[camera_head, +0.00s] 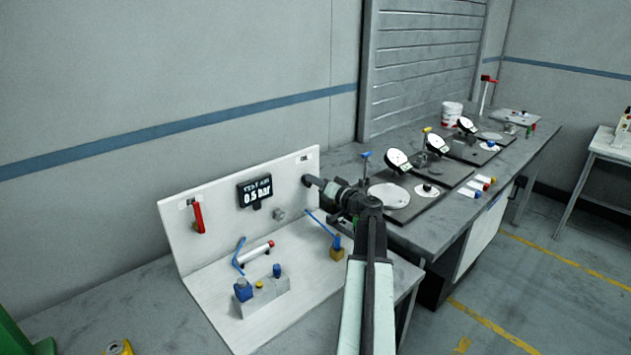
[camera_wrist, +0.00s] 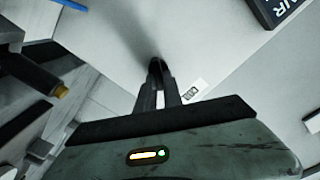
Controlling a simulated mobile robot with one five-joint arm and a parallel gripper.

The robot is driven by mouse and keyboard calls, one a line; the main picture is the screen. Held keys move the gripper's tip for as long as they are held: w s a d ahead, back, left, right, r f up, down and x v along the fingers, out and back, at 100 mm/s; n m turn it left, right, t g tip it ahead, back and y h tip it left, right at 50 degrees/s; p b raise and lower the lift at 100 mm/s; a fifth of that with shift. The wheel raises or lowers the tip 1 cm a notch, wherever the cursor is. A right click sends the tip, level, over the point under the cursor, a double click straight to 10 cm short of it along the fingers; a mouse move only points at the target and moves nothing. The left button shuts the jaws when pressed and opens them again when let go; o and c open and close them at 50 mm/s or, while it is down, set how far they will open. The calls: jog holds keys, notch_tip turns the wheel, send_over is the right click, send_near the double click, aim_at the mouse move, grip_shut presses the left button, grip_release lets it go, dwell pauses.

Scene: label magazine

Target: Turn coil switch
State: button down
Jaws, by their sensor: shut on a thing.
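The coil switch (camera_head: 306,180) is a small dark knob on the upper right of the upright white panel (camera_head: 228,225), just below a small label (camera_head: 304,159). My gripper (camera_head: 316,184) reaches it from the right and is shut on it. In the wrist view the two dark fingers of my gripper (camera_wrist: 158,82) close together on the dark knob (camera_wrist: 155,64) against the pale panel. The small label also shows beside the fingers in the wrist view (camera_wrist: 192,91). The fingers hide most of the knob, so its turned position cannot be told.
A black display (camera_head: 254,190) reading 0.5 bar and a red lever (camera_head: 198,216) are on the panel. A block with blue knobs (camera_head: 262,298), a blue-handled valve (camera_head: 337,246) and a red-ended cylinder (camera_head: 257,253) are below. Round gauges (camera_head: 397,161) stand on the bench at right.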

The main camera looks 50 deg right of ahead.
jog(key=shift+d+m, duration=0.1)
jog(key=shift+m, duration=0.6)
jog(key=shift+f, duration=0.1)
jog(key=c, duration=1.5)
grip_release()
jog(key=shift+s, duration=0.1)
jog(key=s, duration=0.7)
jog(key=shift+s+a, duration=0.3)
